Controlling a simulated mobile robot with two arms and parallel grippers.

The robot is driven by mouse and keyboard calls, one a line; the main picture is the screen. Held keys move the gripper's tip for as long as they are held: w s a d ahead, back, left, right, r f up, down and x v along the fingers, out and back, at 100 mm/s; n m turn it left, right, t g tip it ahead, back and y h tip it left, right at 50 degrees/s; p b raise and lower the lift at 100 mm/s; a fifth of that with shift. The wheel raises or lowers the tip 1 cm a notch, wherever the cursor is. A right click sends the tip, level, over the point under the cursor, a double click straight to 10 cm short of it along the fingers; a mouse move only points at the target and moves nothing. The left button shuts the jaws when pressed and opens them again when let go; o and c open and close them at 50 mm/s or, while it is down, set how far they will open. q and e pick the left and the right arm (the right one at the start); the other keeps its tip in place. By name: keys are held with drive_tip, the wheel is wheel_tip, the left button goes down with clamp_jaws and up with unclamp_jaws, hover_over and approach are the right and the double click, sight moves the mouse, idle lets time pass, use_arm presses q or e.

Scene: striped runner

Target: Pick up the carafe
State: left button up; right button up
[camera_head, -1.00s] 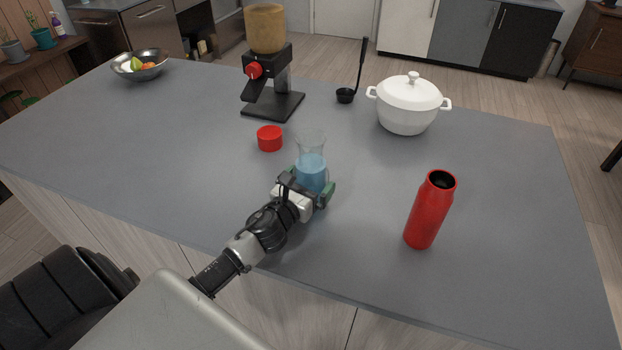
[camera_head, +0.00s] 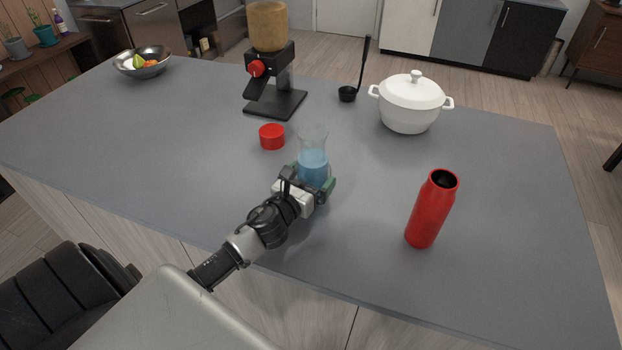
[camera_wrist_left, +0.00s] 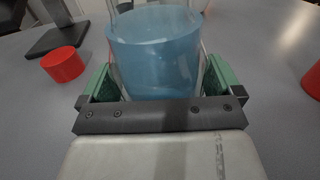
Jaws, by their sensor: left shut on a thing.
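The carafe (camera_head: 313,160) is clear glass with blue liquid in its lower part. It stands upright near the middle of the grey counter in the head view. My left gripper (camera_head: 314,184) is shut on its lower body, one green-padded finger on each side. In the left wrist view the blue-filled carafe (camera_wrist_left: 155,50) sits between the green pads of the gripper (camera_wrist_left: 158,82). The carafe's base is hidden behind the gripper, so I cannot tell whether it touches the counter. My right gripper is not in view.
A red lid (camera_head: 272,136) lies just left of the carafe. A red bottle (camera_head: 430,212) stands to the right. A black grinder (camera_head: 272,85), a ladle (camera_head: 348,93), a white pot (camera_head: 410,106) and a fruit bowl (camera_head: 142,62) stand farther back on the counter (camera_head: 130,150).

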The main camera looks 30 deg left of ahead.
sight(311, 167)
use_arm(q)
drive_tip(key=shift+r, duration=0.75)
wheel_tip(311, 167, up, 2)
drive_tip(key=shift+p, duration=0.3)
drive_tip(key=s+d+r+p, duration=0.4)
drive_tip(key=d+r+p, duration=0.3)
drive_tip(key=d+r, duration=0.3)
wheel_tip(311, 167, up, 3)
drive_tip(key=shift+s+d+f+p, duration=0.1)
drive_tip(key=shift+s+d+p, duration=0.2)
drive_tip(key=shift+s+d, duration=0.05)
